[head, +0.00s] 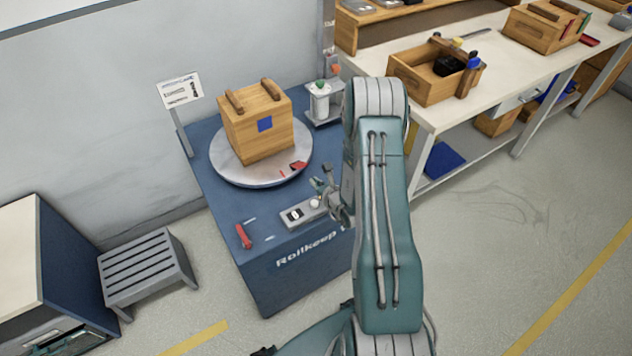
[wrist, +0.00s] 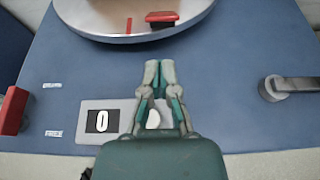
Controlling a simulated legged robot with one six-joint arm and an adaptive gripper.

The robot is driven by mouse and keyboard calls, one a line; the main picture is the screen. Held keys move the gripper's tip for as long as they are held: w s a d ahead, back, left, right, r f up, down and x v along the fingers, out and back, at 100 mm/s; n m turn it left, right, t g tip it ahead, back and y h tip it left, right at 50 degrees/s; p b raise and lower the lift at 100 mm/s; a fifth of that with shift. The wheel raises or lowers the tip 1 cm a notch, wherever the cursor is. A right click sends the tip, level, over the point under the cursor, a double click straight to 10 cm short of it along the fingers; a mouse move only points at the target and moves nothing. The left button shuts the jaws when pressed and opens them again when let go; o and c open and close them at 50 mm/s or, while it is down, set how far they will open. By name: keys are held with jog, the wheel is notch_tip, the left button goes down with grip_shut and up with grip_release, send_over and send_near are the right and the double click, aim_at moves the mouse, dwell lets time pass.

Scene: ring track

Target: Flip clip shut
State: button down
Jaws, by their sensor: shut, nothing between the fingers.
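A small red piece (head: 298,166) sits at the front rim of the round grey turntable (head: 228,172); it also shows in the wrist view (wrist: 162,18), beside a thin red mark. Another red piece, like a handle (head: 244,236), is at the front left of the blue table; it shows at the left of the wrist view (wrist: 12,110). I cannot tell which is the clip. My gripper (head: 317,184) is shut and empty, above the table between the turntable and the counter panel. In the wrist view its fingertips (wrist: 159,70) point toward the turntable, apart from both red pieces.
A wooden box (head: 258,130) with two top bars and a blue square stands on the turntable. A grey panel (wrist: 97,121) reading 0 with a white button is partly under my gripper. A grey lever (wrist: 290,86) is at right. A workbench (head: 440,112) stands behind.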

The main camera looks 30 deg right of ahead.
aim_at(299, 165)
jog(key=x, duration=0.7)
jog(key=shift+d, duration=0.1)
jog(key=shift+d, duration=0.1)
